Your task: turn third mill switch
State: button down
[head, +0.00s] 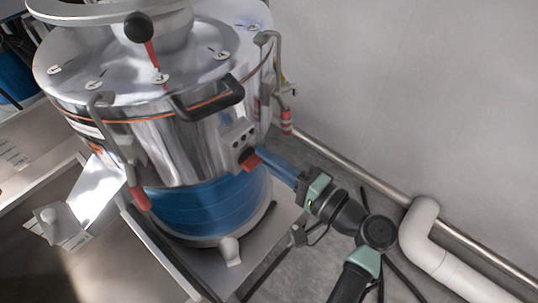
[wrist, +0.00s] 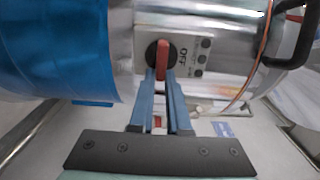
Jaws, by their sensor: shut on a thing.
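The mill (head: 165,150) is a shiny metal drum on a blue lower part. Its grey switch plate (head: 238,135) faces my arm. A red switch (head: 249,161) sits low on this plate. In the wrist view the red switch handle (wrist: 163,58) stands on a dark round knob beside the word OFF (wrist: 184,54). My gripper (head: 261,155) reaches in from the right with blue fingers. In the wrist view my gripper (wrist: 161,76) is shut on the red handle, one finger on each side. The fingertips hide part of the handle.
A black handle (head: 208,98) juts from the drum above the switch plate. A lever with a red grip (head: 139,197) hangs at the left. A pale pipe (head: 425,235) and a metal rail (head: 340,165) run along the wall at right.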

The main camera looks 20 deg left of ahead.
jog(key=shift+s+a, duration=0.1)
jog(key=shift+a, duration=0.05)
jog(key=c, duration=0.9)
grip_release()
jog(key=b+v, duration=0.3)
jog(key=v, duration=1)
